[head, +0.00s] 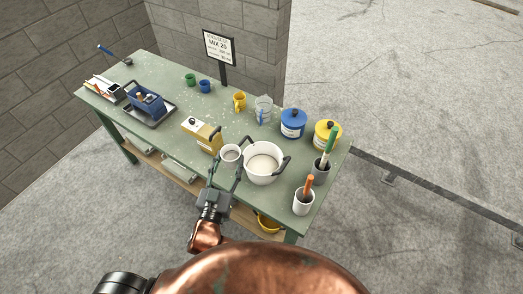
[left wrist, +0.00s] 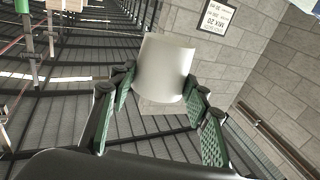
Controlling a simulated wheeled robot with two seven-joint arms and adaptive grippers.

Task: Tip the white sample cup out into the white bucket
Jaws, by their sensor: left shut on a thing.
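The white sample cup (head: 230,155) is held between the fingertips of my left gripper (head: 226,168), which is shut on it. The cup looks roughly upright, with its open mouth showing in the head view; its contents are not clear. In the left wrist view the cup (left wrist: 162,68) sits between the green-padded fingers (left wrist: 163,92). The white bucket (head: 263,178) stands on the green table just right of the cup. It has dark handles and pale material inside. Whether cup and bucket touch, I cannot tell. My right gripper is not in view.
Blue (head: 293,124) and yellow (head: 326,134) lidded tubs and two tool holders (head: 304,202) stand right of the bucket. A clear jug (head: 263,108) and a yellow mug (head: 239,101) are behind.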

